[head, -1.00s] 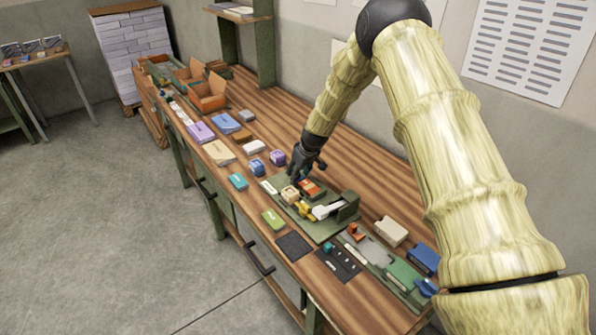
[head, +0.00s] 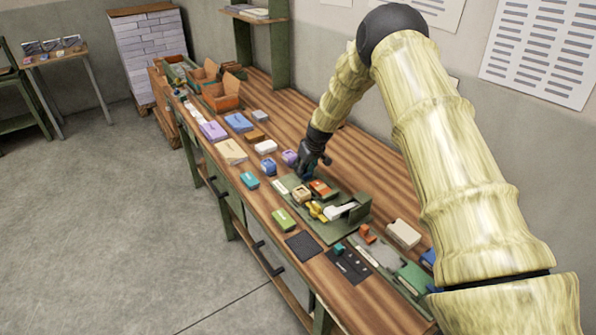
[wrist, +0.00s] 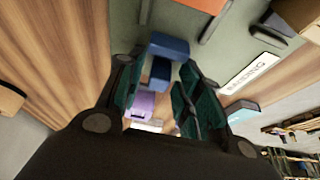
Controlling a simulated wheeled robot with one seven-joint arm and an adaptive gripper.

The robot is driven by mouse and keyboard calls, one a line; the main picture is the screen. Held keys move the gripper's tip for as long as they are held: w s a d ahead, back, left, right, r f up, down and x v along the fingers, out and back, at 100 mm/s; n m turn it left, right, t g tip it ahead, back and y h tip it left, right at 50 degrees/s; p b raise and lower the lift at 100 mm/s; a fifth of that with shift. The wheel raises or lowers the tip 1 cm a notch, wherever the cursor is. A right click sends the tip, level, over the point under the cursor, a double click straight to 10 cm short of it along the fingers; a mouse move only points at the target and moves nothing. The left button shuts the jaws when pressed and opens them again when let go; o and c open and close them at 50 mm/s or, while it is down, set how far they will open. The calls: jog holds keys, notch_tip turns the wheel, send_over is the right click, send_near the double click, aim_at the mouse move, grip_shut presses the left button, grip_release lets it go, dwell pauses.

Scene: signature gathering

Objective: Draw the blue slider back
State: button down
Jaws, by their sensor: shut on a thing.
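The blue slider (wrist: 168,45) shows in the wrist view as a blue block at the edge of the grey-green board (wrist: 225,45). My gripper (wrist: 158,95) is shut on it, with a dark finger on each side; the fingers hide part of it. In the head view my gripper (head: 304,172) is low at the far end of the green board (head: 337,228), and a little blue (head: 312,173) shows beside its fingers. An orange block (head: 320,188) sits on the board close to the gripper.
A purple block (head: 289,157), a blue block (head: 267,166) and a teal block (head: 249,180) stand on the bench near my gripper. A tan block (head: 302,193), a yellow part (head: 316,211) and a white lever (head: 340,211) are on the board. Bare wood lies behind.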

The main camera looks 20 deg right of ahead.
aim_at(309, 181)
jog(key=shift+w+a+r, duration=0.1)
jog(key=shift+w+r, duration=0.05)
jog(key=shift+w, duration=0.2)
jog(key=c, duration=1.4)
grip_release()
jog(key=shift+o, duration=0.4)
jog(key=shift+w+a, duration=0.1)
jog(key=shift+w, duration=0.1)
jog(key=shift+s+d+r, duration=0.1)
jog(key=shift+s+d, duration=0.1)
jog(key=shift+s, duration=0.05)
jog(key=a+v, duration=0.1)
jog(key=v, duration=1)
jog(key=shift+d, duration=0.4)
jog(key=shift+r, duration=0.15)
